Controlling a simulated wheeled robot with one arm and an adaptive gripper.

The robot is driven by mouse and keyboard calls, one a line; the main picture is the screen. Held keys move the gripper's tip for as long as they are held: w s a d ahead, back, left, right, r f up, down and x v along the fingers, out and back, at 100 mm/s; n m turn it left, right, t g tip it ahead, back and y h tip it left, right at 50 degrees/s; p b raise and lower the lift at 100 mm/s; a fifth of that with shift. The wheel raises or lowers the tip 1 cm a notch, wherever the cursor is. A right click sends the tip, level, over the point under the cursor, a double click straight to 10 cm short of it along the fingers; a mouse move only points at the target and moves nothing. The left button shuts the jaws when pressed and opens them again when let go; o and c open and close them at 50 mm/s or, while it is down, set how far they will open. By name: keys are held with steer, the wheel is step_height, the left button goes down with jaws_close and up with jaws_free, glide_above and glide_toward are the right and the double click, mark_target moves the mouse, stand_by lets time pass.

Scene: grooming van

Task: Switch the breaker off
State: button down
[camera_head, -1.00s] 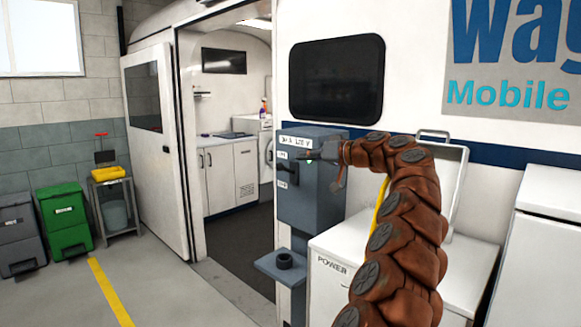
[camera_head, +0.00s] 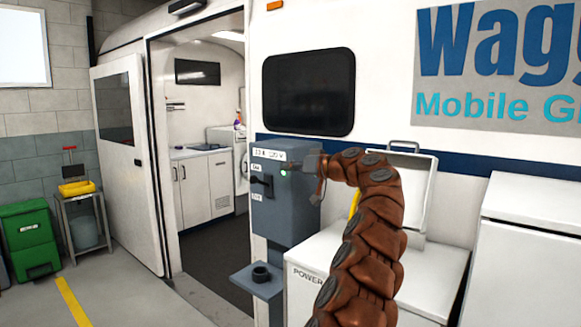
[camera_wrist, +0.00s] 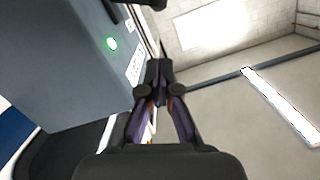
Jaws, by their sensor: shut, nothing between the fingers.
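The breaker is a grey box (camera_head: 300,205) on the van's outer wall, in the middle of the head view. Its black lever (camera_head: 262,184) sticks out of the front, between an upper and a lower white label. I cannot tell for sure which way the lever is set. A green light (camera_wrist: 112,43) glows on the box face in the wrist view. My gripper (camera_wrist: 160,66) is shut and empty. In the head view it (camera_head: 293,160) is by the upper part of the box, above and right of the lever, apparently not touching it. A black part shows at the wrist view's top edge.
A small grey shelf (camera_head: 247,282) with a dark ring-shaped item (camera_head: 261,273) is below the box. A white power cabinet (camera_head: 306,300) with an open case (camera_head: 432,190) stands to the right. The open van doorway is left of the box.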

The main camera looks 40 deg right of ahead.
mark_target(261, 182)
steer(key=w+a+f+p, duration=0.2)
steer(key=w+a+f, duration=0.1)
steer(key=w, duration=0.5)
steer(key=shift+w+a+f, duration=0.15)
steer(key=shift+w+f, duration=0.1)
steer(key=shift+f, duration=0.1)
steer(key=shift+f, duration=0.1)
steer(key=shift+a+f+b, duration=0.15)
steer(key=shift+b, duration=0.55)
